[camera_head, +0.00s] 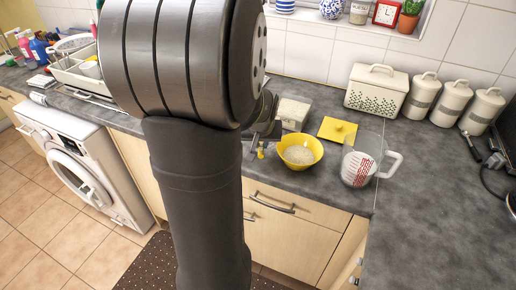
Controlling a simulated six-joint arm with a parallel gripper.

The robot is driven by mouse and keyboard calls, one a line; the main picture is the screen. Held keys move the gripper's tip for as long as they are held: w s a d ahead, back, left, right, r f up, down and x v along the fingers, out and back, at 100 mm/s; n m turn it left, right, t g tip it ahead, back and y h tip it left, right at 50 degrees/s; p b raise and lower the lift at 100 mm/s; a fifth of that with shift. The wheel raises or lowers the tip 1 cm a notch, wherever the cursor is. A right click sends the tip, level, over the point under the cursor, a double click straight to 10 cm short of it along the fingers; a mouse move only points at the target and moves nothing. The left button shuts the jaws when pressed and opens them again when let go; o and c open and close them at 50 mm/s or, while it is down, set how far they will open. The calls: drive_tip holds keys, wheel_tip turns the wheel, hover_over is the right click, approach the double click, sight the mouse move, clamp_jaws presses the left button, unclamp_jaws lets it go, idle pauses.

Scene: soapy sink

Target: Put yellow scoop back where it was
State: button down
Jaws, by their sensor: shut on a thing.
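My gripper (262,138) shows only in part behind my dark arm, low over the counter just left of the yellow bowl. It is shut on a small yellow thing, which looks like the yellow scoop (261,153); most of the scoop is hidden. A yellow bowl (301,163) of pale grains, like rice, stands on the counter to the right of the gripper. A pale open-topped box (294,112) with similar grains stands behind the bowl. A yellow lid (338,130) with a knob lies flat to the right of the box.
A clear measuring jug (361,167) with red marks stands right of the bowl. A white bread bin (377,90) and white canisters (421,96) line the back wall. A dish rack (78,68) is at left. The counter (415,170) right of the jug is clear.

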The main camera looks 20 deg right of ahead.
drive_tip(key=shift+w+f, duration=0.1)
drive_tip(key=shift+f, duration=2)
drive_tip(key=shift+f, duration=0.15)
drive_tip(key=c, duration=1.4)
unclamp_jaws()
drive_tip(key=v, duration=1.2)
